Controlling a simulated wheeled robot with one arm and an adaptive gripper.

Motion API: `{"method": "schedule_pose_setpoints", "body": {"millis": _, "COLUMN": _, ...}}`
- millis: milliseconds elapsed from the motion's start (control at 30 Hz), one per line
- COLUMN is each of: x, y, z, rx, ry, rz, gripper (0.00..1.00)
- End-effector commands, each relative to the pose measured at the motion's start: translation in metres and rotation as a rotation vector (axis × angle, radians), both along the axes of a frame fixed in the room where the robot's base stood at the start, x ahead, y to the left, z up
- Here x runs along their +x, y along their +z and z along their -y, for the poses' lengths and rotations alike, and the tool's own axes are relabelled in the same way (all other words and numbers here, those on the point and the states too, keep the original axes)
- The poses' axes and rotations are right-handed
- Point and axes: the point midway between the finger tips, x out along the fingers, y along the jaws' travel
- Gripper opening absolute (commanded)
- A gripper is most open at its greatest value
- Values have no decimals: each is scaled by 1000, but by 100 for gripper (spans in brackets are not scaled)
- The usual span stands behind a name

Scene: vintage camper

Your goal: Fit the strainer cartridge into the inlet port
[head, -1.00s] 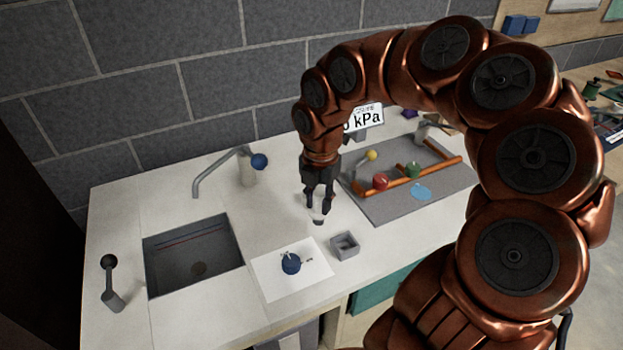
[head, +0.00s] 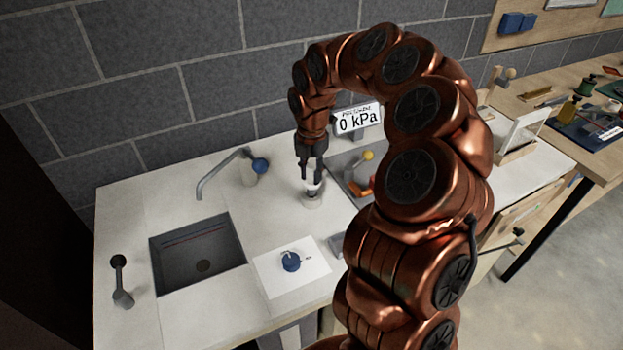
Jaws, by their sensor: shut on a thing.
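My gripper (head: 312,180) points down over the white counter, shut on the strainer cartridge (head: 313,187), a small pale piece between the fingertips. Just below it stands a short light-grey round fitting (head: 312,201), which looks like the inlet port. The cartridge's lower end meets or overlaps the top of this fitting in the picture. I cannot tell whether it is inside, touching or just above. The fingers hide part of the cartridge.
A sink (head: 200,255) and curved faucet (head: 225,172) are to the left. A blue knob (head: 290,261) sits on a white sheet (head: 270,279) in front. My arm hides much of the grey tray (head: 343,166).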

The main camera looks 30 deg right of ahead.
Motion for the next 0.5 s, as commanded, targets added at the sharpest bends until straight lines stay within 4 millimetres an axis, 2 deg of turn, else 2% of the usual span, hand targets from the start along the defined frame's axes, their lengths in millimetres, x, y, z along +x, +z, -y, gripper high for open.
{"method": "schedule_pose_setpoints", "body": {"millis": 300, "x": 0, "y": -35, "z": 0, "rx": 2, "ry": -2, "rz": 2, "gripper": 0}}
{"method": "schedule_pose_setpoints", "body": {"millis": 500, "x": 0, "y": -34, "z": 0, "rx": 2, "ry": -2, "rz": 2, "gripper": 0}}
